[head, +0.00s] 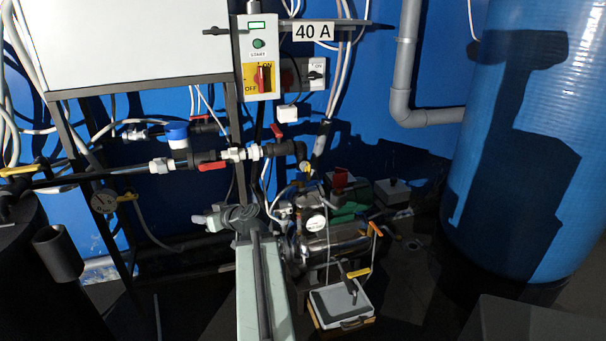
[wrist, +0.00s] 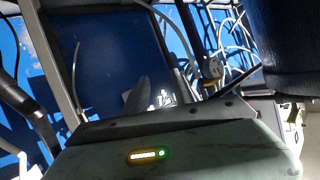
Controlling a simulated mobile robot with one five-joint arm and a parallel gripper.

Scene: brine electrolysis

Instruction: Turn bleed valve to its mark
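No label shows which valve is the bleed valve, and I cannot make out its mark. Candidates in the head view are a red-handled valve on the horizontal pipe (head: 213,166), a smaller red handle (head: 277,130), a red knob near the pump (head: 340,178), and a yellow lever at the far left (head: 17,170). Another yellow handle (head: 358,272) is at the lower right of the pump. My arm rises from the bottom centre. In the wrist view a dark finger of my gripper (wrist: 138,96) shows beyond its lit housing; its opening is not clear. No valve is clearly between the fingers.
A pump with a gauge (head: 316,222) stands right of my arm, with a grey-lidded box (head: 341,303) in front. A large blue tank (head: 530,140) fills the right. A white cabinet (head: 125,40) and switch box (head: 258,60) hang above. Pipes and cables crowd the left.

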